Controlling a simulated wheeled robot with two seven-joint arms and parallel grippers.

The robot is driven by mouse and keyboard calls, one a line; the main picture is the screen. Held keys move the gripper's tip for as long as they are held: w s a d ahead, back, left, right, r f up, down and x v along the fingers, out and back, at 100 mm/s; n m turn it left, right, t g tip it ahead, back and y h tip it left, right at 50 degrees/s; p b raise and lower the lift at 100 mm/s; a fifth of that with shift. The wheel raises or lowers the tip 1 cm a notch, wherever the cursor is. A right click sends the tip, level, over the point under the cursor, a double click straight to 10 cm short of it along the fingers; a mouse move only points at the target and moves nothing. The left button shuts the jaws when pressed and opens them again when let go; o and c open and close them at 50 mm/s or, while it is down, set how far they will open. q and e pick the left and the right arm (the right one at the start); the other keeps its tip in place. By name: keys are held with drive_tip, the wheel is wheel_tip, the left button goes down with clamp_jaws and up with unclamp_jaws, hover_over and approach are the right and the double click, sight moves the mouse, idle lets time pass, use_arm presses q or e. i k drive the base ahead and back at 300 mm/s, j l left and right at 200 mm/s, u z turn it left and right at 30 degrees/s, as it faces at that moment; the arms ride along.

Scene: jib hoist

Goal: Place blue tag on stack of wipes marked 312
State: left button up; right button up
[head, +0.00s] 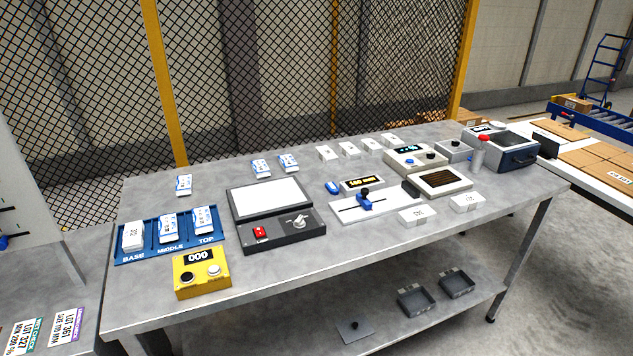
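A small blue object (332,187), possibly the blue tag, lies on the table beside the black-and-yellow display. White packs stand in the blue tray marked BASE, MIDDLE and TOP: one in BASE (133,236), one in MIDDLE (168,229) and one in TOP (204,220). The BASE pack carries a dark number that may be 312, too small to be sure. Two white blocks with small numbers, a left one (418,216) and a right one (467,203), sit near the front edge; their numbers are unreadable. Neither of my grippers is in view.
The grey table (375,250) also holds a yellow counter box (201,273), a dark panel with switches (276,238), a slider board (375,207) and a grey machine (500,147). Several packs and white blocks stand along the back. The back left corner is mostly clear.

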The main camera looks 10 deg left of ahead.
sight(133, 233)
drive_tip(key=i+u, duration=0.25)
drive_tip(key=i, duration=0.15)
drive_tip(key=i+l+u, duration=0.55)
drive_tip(key=i, duration=0.2)
drive_tip(key=j, duration=0.1)
